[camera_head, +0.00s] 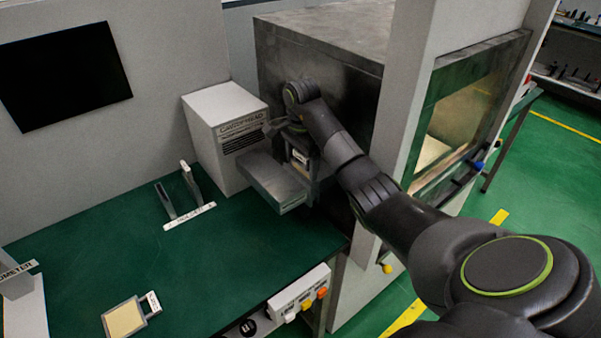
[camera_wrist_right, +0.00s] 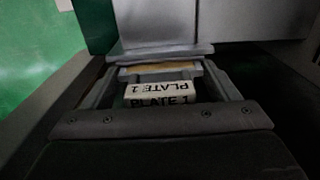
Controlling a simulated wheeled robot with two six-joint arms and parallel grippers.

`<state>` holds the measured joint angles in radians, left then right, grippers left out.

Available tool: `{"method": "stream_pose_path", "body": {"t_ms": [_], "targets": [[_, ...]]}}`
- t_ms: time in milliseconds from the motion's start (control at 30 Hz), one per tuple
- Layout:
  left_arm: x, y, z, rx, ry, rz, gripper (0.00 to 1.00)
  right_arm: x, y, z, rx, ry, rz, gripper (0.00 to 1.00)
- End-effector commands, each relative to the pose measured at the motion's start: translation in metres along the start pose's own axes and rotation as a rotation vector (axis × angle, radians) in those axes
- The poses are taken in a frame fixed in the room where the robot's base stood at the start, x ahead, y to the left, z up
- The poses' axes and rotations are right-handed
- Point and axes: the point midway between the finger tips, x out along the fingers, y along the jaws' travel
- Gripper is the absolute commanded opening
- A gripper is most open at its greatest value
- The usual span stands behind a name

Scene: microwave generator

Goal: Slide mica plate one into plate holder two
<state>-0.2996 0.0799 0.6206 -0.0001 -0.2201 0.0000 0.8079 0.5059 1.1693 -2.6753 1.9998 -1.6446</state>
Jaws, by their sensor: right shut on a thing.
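Mica plate one shows in the right wrist view as a white handle block (camera_wrist_right: 160,90) lettered "PLATE 1", with a thin tan strip and grey frame beyond it. My right gripper (camera_wrist_right: 163,82) is shut on it, one finger on each side. In the head view the right gripper (camera_head: 301,165) is beside the grey metal box in front of the white cabinet, partly hidden by my arm. The plate's far part is hidden under or behind a grey block (camera_wrist_right: 160,52); I cannot tell whether it is inside it. A holder (camera_head: 166,201) with two upright posts stands on the green table behind a white label, its lettering too small to read surely. My left gripper is not in view.
Another tan plate (camera_head: 125,318) with a white tag lies at the table's front. A white cabinet (camera_head: 224,135), an open grey metal box (camera_head: 275,181) and a large metal chamber (camera_head: 330,75) crowd the right arm. The middle of the table (camera_head: 110,245) is clear.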

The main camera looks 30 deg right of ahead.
Motion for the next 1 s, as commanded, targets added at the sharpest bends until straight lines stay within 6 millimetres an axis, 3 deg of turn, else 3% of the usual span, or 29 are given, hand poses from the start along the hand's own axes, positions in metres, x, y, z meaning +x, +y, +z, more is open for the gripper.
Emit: {"method": "stream_pose_path", "body": {"t_ms": [1000], "targets": [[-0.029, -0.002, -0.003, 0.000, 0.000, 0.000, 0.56, -0.034, 0.000, 0.000, 0.000, 0.000, -0.001, 0.45]]}}
